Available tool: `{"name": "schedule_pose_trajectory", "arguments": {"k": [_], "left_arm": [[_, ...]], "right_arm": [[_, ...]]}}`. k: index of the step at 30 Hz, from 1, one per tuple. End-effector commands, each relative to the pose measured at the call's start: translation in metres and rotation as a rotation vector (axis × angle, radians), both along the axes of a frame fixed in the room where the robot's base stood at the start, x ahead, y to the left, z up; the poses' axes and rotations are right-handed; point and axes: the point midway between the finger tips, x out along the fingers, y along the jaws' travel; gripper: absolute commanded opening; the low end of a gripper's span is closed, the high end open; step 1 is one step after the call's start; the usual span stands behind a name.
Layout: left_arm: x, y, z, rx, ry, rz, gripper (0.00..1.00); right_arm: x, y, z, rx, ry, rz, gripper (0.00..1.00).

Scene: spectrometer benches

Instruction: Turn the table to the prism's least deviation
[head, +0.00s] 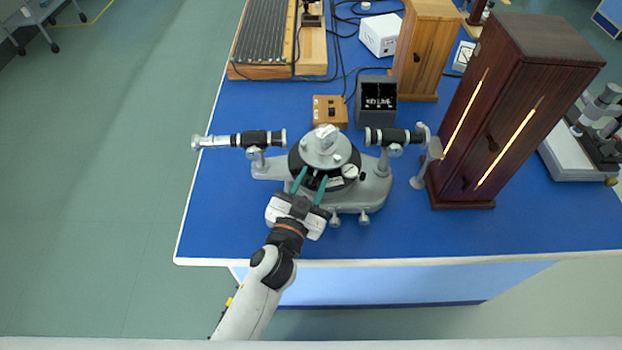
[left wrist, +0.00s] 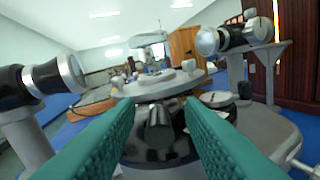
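The grey spectrometer (head: 375,190) stands on the blue bench. Its round prism table (head: 326,150) is in the middle and bears a small pale prism (head: 326,133); in the left wrist view the table disc (left wrist: 160,86) lies just beyond my fingers. One black-and-silver tube (head: 240,139) points left and another (head: 395,136) points right toward the lamp box. My left gripper (head: 310,181) reaches the near side of the table. Its two green fingers are apart, and a small dark knob (left wrist: 158,118) shows between their tips; I cannot tell whether they touch it. My right gripper is not in view.
A dark wooden lamp box (head: 490,115) with glowing slits stands close on the right. The bench's front left is clear.

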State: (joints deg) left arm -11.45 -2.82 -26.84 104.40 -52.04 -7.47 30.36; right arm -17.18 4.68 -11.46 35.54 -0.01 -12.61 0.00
Motion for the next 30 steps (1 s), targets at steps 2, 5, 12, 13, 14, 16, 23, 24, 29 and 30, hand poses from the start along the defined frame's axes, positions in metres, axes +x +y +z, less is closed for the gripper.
{"name": "schedule_pose_trajectory", "arguments": {"k": [2,5,12,13,14,16,23,24,29,30], "left_arm": [[0.001,0.0,0.0,0.0,0.0,0.0,0.35],[0.001,0.0,0.0,0.0,0.0,0.0,0.35],[0.001,0.0,0.0,0.0,0.0,0.0,0.11],[0.001,0.0,0.0,-0.001,0.0,0.0,0.06],[0.001,0.0,0.0,-0.001,0.0,0.0,0.01],[0.001,0.0,0.0,0.0,0.0,0.0,0.0],[0.001,0.001,0.002,0.001,0.0,-0.011,0.0],[0.002,0.002,0.003,0.003,-0.001,-0.026,0.0],[0.006,0.01,0.007,0.008,-0.001,-0.125,0.0],[0.007,0.012,0.006,0.009,-0.001,-0.155,0.0]], "right_arm": [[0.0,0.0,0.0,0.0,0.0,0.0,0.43],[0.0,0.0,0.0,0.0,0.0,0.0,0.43],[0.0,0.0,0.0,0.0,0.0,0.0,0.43],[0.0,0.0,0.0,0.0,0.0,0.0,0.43],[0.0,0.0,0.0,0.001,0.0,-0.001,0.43],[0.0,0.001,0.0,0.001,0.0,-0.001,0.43],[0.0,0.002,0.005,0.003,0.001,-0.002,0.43],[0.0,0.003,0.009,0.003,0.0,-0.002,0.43],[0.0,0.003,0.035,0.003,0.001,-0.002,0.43],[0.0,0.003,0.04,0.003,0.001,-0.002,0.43]]}}
